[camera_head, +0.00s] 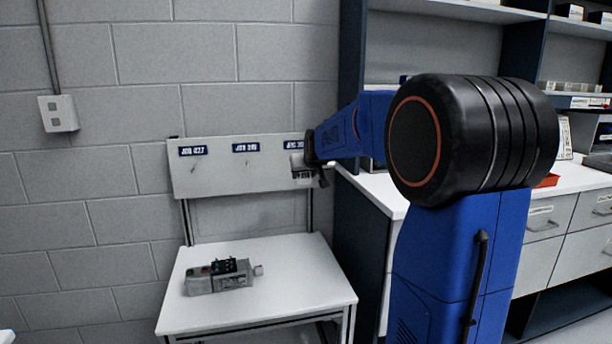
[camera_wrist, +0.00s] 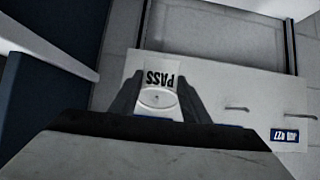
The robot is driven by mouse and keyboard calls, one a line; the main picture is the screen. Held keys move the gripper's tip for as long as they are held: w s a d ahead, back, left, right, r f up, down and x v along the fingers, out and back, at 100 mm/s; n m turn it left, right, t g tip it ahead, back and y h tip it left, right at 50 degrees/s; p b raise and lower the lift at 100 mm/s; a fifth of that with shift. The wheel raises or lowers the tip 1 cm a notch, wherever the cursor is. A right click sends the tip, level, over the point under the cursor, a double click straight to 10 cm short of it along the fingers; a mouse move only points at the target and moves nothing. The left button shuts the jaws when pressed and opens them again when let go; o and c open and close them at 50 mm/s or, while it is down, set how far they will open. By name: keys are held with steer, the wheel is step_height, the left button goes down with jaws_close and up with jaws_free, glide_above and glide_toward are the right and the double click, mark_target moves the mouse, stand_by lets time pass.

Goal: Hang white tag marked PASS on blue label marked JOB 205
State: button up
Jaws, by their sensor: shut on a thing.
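My gripper (camera_head: 313,165) is shut on the white tag marked PASS, in front of the right end of the white board. The wrist view shows the tag (camera_wrist: 160,78) upside down between the two fingers, its round end low between them; in the head view the tag (camera_head: 299,160) is small. Three blue labels sit along the board's top: left (camera_head: 193,150), middle (camera_head: 246,147) and right (camera_head: 292,144). The right one is partly hidden by my arm; its number is too blurred to read surely as JOB 205. I cannot tell whether the tag touches a hook.
The white board (camera_head: 215,178) carries small hooks below its labels; one hook (camera_wrist: 237,108) shows clear of my gripper. A grey device (camera_head: 222,277) lies on the white table (camera_head: 270,300) below. A dark blue shelf frame (camera_head: 350,60) stands close to the board's right.

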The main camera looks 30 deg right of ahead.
steer(key=w+d+f, duration=0.1)
steer(key=w, duration=0.5)
steer(key=shift+d, duration=0.35)
stand_by(0.5)
steer(key=shift+w+f, duration=0.1)
stand_by(0.5)
steer(key=o, duration=1.1)
steer(key=v, duration=1.7)
steer(key=shift+s+a, duration=0.1)
steer(key=shift+s, duration=0.15)
